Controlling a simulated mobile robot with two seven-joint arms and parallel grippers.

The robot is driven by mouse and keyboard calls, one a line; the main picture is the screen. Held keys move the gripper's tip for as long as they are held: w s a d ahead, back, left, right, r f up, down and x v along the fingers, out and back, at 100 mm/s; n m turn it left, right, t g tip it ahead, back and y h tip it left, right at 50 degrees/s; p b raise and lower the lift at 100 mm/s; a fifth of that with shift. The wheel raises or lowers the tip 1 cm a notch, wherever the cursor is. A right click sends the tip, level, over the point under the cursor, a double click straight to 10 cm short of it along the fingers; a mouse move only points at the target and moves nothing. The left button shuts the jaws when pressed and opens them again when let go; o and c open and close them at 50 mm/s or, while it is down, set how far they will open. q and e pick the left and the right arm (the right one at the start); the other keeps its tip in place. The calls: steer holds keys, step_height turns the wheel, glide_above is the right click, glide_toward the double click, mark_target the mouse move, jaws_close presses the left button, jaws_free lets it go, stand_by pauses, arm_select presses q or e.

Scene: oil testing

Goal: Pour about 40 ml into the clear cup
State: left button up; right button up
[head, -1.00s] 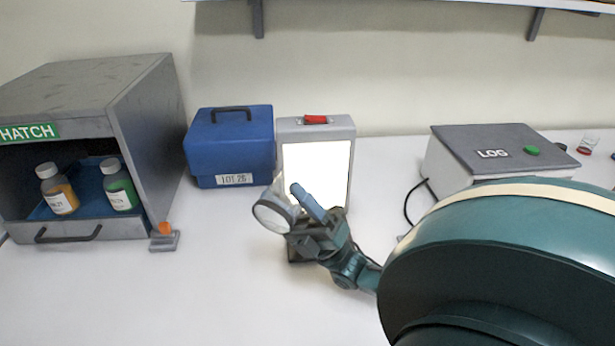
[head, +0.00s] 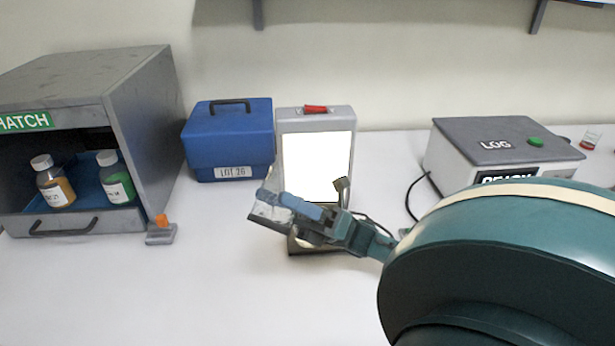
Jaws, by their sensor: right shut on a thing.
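My right gripper (head: 299,217) is shut on a clear vessel (head: 266,210) in the middle of the head view, before the bright panel. The vessel is tilted over to the left, and its wide end is at the left. I cannot tell how much liquid is in it or whether any is flowing. Just below the gripper is a low dark stand (head: 306,248) with a pale top, partly hidden by the gripper. I cannot make out a separate clear cup under the vessel. My left gripper is not in view.
A grey hatch box (head: 140,110) at left holds an amber bottle (head: 55,185) and a green bottle (head: 116,180). A blue case (head: 228,145) and the lit panel (head: 318,165) stand behind. The LOG box (head: 500,150) is at right. The front left table is clear.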

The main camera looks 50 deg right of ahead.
steer(key=shift+d+f+n+g+b, duration=0.15)
steer(key=shift+f+n+g+b, duration=0.55)
steer(key=shift+n+g, duration=1.1)
steer(key=shift+n, duration=0.2)
arm_select(q)
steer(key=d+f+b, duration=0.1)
steer(key=b, duration=0.1)
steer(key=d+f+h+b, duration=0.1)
steer(key=b, duration=0.1)
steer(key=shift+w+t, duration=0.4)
arm_select(e)
steer(key=s+a+f+n+g+h, duration=0.1)
steer(key=a+f+n+g+h, duration=0.3)
steer(key=f+n, duration=0.2)
steer(key=shift+g+h, duration=0.4)
